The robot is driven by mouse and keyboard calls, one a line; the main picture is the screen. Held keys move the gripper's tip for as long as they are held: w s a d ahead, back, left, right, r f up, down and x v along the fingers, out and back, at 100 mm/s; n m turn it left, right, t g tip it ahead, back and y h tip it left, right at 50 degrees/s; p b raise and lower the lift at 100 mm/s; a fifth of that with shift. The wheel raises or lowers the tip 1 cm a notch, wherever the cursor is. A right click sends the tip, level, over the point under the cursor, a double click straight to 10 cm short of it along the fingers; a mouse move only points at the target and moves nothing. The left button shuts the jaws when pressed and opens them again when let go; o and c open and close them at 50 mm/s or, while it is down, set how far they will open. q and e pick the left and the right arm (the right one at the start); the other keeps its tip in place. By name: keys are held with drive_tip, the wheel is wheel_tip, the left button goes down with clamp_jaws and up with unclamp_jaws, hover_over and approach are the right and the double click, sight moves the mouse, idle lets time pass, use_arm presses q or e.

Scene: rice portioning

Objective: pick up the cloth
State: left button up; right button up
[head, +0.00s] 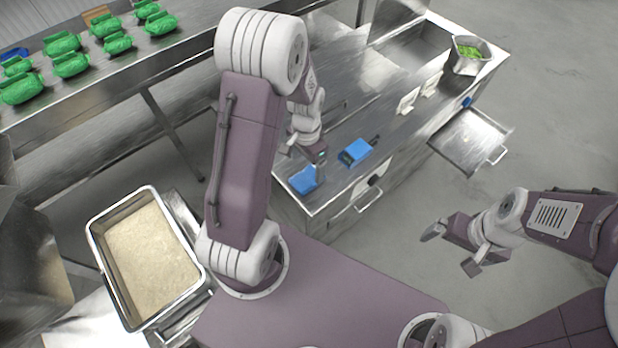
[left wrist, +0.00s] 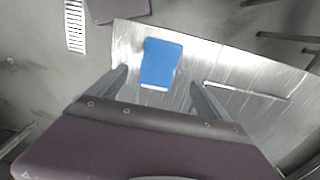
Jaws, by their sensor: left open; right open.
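A blue folded cloth (head: 303,180) lies on the steel counter (head: 340,185) near its front left corner. It also shows in the left wrist view (left wrist: 162,62), between and beyond my two open fingers. My right gripper (head: 451,250) is open and empty over the floor at the right.
A blue device (head: 356,152) sits on the counter right of the cloth. White holders (head: 408,101) and a container with green contents (head: 468,55) stand farther along. An open drawer (head: 470,140) juts out. A rice pan (head: 150,260) is at left; green packs (head: 70,65) line a back shelf.

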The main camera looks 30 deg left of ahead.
sight(308, 177)
use_arm(q)
drive_tip(key=shift+w+f, duration=0.1)
drive_tip(key=shift+f, duration=0.45)
drive_tip(key=f, duration=0.4)
drive_tip(key=shift+s+d+f+p, duration=0.1)
drive_tip(key=shift+s+f+p, duration=0.1)
drive_tip(key=shift+f+p, duration=0.2)
drive_tip(key=shift+w+f, duration=0.15)
drive_tip(key=c, duration=1.4)
drive_tip(key=shift+c, duration=0.2)
drive_tip(key=shift+r, duration=0.45)
drive_tip(key=r, duration=0.2)
drive_tip(key=d+r, duration=0.1)
drive_tip(key=r, duration=0.1)
drive_tip(key=shift+d+b, duration=0.1)
drive_tip(key=shift+b, duration=0.3)
drive_tip(key=w+d+r, duration=0.1)
drive_tip(key=d+r, duration=0.5)
drive_tip(key=d, duration=0.4)
drive_tip(key=shift+d+r+b, duration=0.15)
drive_tip(key=shift+d+b, duration=0.05)
drive_tip(key=shift+b, duration=0.25)
